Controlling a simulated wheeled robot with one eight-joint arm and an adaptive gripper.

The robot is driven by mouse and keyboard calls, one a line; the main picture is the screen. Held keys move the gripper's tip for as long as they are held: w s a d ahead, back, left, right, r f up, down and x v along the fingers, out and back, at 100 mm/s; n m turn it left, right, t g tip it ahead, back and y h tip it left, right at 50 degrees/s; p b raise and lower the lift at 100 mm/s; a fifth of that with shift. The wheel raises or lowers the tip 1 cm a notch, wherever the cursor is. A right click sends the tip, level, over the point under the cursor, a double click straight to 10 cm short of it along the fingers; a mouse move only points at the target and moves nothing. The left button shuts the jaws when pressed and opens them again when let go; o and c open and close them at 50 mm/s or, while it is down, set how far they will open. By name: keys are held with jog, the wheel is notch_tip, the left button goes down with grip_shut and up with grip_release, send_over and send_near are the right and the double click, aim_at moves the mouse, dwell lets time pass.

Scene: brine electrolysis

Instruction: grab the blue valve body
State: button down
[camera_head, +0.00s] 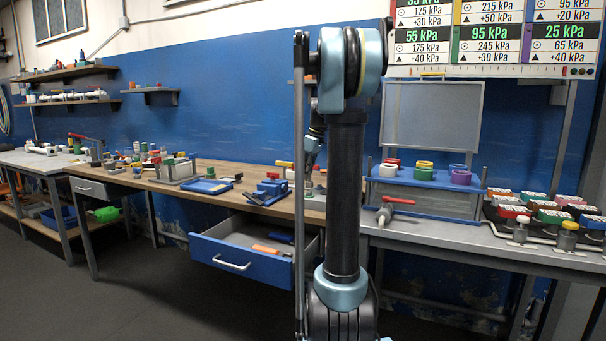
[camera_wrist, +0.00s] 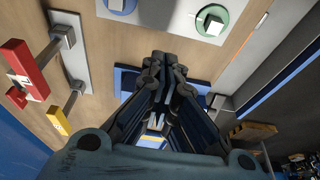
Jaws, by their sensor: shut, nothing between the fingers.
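My gripper (camera_wrist: 164,64) is shut and empty in the wrist view, above the wooden bench top. A blue piece (camera_wrist: 124,80) lies beyond and partly under its fingers, which hide most of it. I cannot tell whether this is the valve body. In the head view, a blue block-like object (camera_head: 267,191) sits on the wooden bench near its front edge, left of my arm. I cannot tell for certain whether it is the valve body. My arm hides part of the bench, and my fingers cannot be made out there.
An open blue drawer (camera_head: 250,268) juts out below the wooden bench (camera_head: 160,194). A blue tray (camera_head: 207,186) lies on the bench. A red-handled part (camera_wrist: 30,72) and a yellow part (camera_wrist: 55,119) stand left of my gripper. A green disc (camera_wrist: 221,11) lies beyond.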

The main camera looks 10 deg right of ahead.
aim_at(285, 186)
jog(key=x, duration=0.6)
jog(key=shift+f, duration=0.15)
jog(key=shift+w+a+f, duration=0.15)
jog(key=shift+w+a, duration=0.3)
jog(key=shift+a, duration=0.15)
jog(key=shift+w+a+f, duration=0.15)
jog(key=shift+w+a, duration=0.3)
jog(key=shift+a, duration=0.2)
jog(key=shift+w+a, duration=0.35)
jog(key=shift+a, duration=0.1)
jog(key=shift+w+a, duration=0.4)
jog(key=shift+a, duration=0.2)
jog(key=shift+w+a, duration=0.45)
jog(key=shift+a, duration=0.2)
jog(key=shift+d, duration=0.1)
